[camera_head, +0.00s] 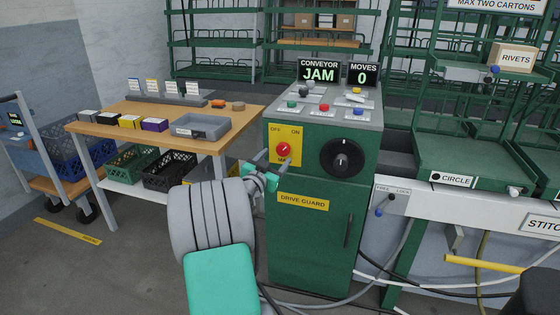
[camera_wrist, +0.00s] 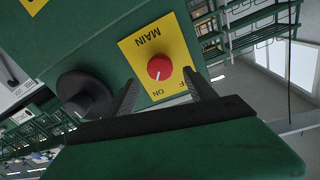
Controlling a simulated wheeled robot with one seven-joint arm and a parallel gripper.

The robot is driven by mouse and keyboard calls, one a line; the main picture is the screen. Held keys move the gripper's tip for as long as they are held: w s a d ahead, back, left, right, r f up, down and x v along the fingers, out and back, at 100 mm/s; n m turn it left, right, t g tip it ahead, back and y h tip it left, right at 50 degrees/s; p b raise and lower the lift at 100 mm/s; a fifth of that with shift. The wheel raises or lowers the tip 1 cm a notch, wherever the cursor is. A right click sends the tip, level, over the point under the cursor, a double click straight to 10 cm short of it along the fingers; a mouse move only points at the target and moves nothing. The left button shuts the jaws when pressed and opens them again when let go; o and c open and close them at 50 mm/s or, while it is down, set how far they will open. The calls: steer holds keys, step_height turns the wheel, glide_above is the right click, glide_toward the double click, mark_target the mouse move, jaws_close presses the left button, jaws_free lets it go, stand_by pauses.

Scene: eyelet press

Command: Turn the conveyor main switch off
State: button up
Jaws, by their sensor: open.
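The main switch is a red round knob (camera_head: 283,149) on a yellow plate (camera_head: 275,131) on the front of the green cabinet (camera_head: 315,225). The plate reads OFF at upper left and ON at upper right. In the wrist view the red knob (camera_wrist: 160,68) shows a small pale mark that seems to point towards ON. My gripper (camera_head: 275,163) is just in front of the plate, at the knob's lower side. In the wrist view my open gripper (camera_wrist: 160,77) has one finger on each side of the knob, with gaps left; contact cannot be seen.
A large black dial (camera_head: 342,158) sits right of the plate. Several buttons line the cabinet top, below a display (camera_head: 319,71) reading CONVEYOR JAM. A wooden table (camera_head: 240,115) with boxes stands left. Cables lie on the floor.

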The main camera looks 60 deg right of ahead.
mark_target(282, 151)
steer(key=d, duration=0.5)
steer(key=shift+w+d, duration=0.1)
steer(key=shift+w, duration=0.1)
steer(key=shift+c, duration=0.3)
